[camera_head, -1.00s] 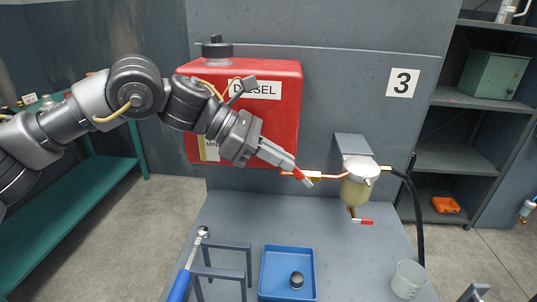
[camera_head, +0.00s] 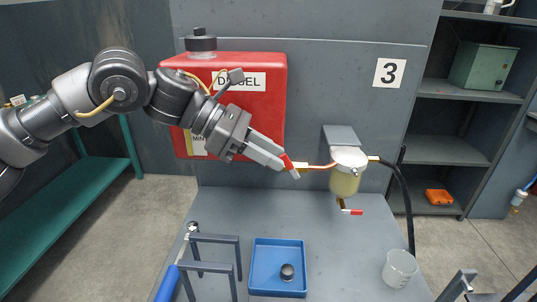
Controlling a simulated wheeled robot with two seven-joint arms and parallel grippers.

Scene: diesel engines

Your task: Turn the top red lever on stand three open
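The top red lever (camera_head: 287,161) with a pale part is on the copper fuel line, in front of the red DIESEL tank (camera_head: 269,118). My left gripper (camera_head: 283,163) reaches in from the left, its pale fingers at the lever and partly covering it. I cannot tell whether they touch or grip it. A second red and white lever (camera_head: 355,212) is below the yellowish filter bowl (camera_head: 344,182). The number 3 sign (camera_head: 389,72) is on the grey panel. Dark parts at the lower right edge may be my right gripper, but I cannot tell.
A blue tray (camera_head: 262,286) holding a small dark round part and a clear cup (camera_head: 398,268) stand on the grey bench (camera_head: 330,240). A blue-handled tool (camera_head: 166,284) and grey frames (camera_head: 214,239) are at left. A black hose (camera_head: 406,205) hangs right of the filter.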

